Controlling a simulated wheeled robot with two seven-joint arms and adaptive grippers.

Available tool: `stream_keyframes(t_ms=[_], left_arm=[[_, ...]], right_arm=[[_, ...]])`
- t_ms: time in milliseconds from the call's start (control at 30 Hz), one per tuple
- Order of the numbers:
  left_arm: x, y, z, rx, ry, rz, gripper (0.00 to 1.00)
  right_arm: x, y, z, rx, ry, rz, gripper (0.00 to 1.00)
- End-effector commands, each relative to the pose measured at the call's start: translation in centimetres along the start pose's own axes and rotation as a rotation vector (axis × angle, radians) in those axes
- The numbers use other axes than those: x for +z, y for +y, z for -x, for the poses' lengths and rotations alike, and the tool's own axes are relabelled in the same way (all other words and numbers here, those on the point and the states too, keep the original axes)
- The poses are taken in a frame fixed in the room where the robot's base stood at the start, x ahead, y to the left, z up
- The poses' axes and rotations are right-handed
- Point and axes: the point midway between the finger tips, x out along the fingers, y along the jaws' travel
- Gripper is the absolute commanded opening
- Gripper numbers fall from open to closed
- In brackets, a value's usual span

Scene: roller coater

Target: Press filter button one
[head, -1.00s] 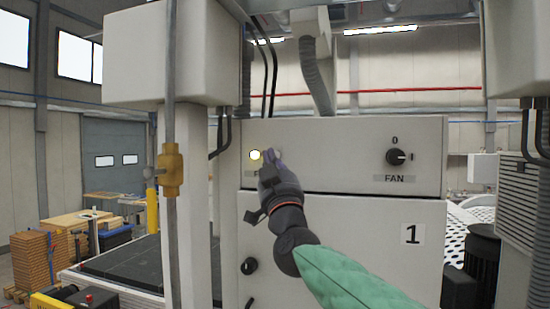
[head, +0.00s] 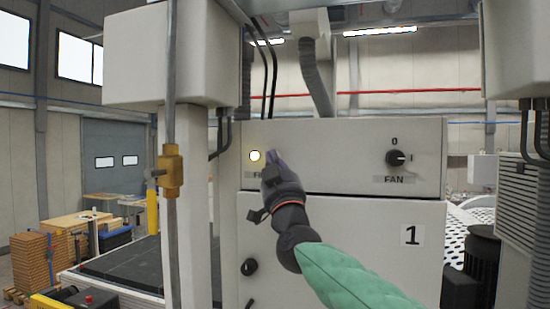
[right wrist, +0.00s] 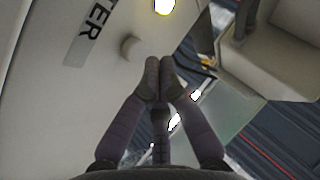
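The filter panel is a light grey cabinet front (head: 330,150) marked with a number 1 plate. A lit, pale yellow round button (head: 255,156) sits at its left, above a partly hidden label. In the right wrist view the lit button (right wrist: 164,6) shows at the top edge. A pale unlit round button (right wrist: 131,47) sits near the label ending in "TER" (right wrist: 90,35). My right gripper (head: 272,158) is just right of the lit button. Its fingertips (right wrist: 160,64) are together, with nothing between them, beside the unlit button; contact cannot be told. My left gripper is not in view.
A black FAN knob (head: 396,158) is on the right of the same panel. A vertical pipe with a brass valve (head: 170,171) and a grey post stand left of the cabinet. Cables and a hose hang above it.

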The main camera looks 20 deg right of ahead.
Motion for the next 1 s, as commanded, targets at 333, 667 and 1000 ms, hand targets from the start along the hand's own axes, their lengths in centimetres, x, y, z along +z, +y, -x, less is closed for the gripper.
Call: stream_keyframes(t_ms=[333, 667, 1000], left_arm=[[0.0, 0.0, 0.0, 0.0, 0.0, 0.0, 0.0], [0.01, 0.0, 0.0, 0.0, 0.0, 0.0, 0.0], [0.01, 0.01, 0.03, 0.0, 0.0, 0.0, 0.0]], right_arm=[[-0.01, 0.0, 0.0, 0.0, 0.0, 0.0, 0.0], [0.01, 0.02, -0.02, 0.0, 0.0, 0.0, 0.0], [0.37, 0.44, -0.59, 0.0, 0.0, 0.0, 0.0]])
